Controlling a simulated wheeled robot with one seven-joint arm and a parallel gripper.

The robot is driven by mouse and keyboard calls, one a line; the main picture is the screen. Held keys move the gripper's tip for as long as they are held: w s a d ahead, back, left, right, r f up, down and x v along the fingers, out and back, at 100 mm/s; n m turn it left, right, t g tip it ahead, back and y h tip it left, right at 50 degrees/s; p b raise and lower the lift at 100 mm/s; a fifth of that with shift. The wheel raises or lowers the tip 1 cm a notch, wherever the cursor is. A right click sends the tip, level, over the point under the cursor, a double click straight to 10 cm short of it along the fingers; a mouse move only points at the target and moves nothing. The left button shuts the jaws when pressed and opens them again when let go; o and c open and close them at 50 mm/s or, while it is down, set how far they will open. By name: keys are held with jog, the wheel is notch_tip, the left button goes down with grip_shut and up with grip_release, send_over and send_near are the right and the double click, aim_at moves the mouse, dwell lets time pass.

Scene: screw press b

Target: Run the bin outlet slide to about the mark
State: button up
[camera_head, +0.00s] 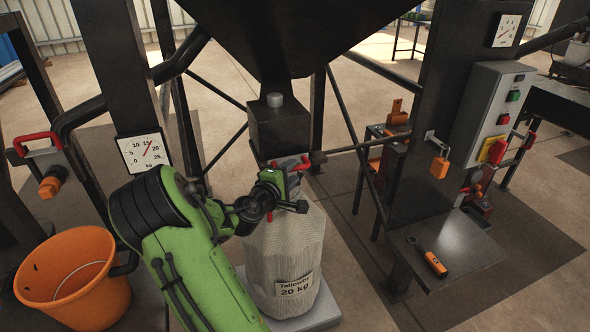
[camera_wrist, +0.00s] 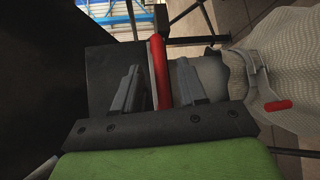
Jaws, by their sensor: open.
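The bin outlet is a dark box (camera_head: 278,130) under the hopper, with a red slide handle (camera_head: 303,163) at its lower edge. In the wrist view the red handle (camera_wrist: 160,70) stands between my two fingers, with a gap to the left finger and close to the right one. My gripper (camera_wrist: 160,88) is open around it; contact is unclear. In the head view my gripper (camera_head: 290,185) is at the outlet's foot, partly hiding the handle. A pale bag (camera_head: 285,250) labelled 20 kg hangs or stands below. I cannot make out a mark on the slide.
A dial in kg (camera_head: 144,152) on the left post has a red needle pointing up and right. A second red lever (camera_wrist: 277,105) is by the bag neck. An orange bucket (camera_head: 70,275) stands left; a control box (camera_head: 490,115) and dark frame bars stand right.

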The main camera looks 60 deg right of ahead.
aim_at(294, 170)
jog(key=d, duration=0.3)
jog(key=shift+d+f, duration=0.15)
jog(key=shift+f, duration=0.1)
jog(key=shift+c, duration=0.3)
grip_shut()
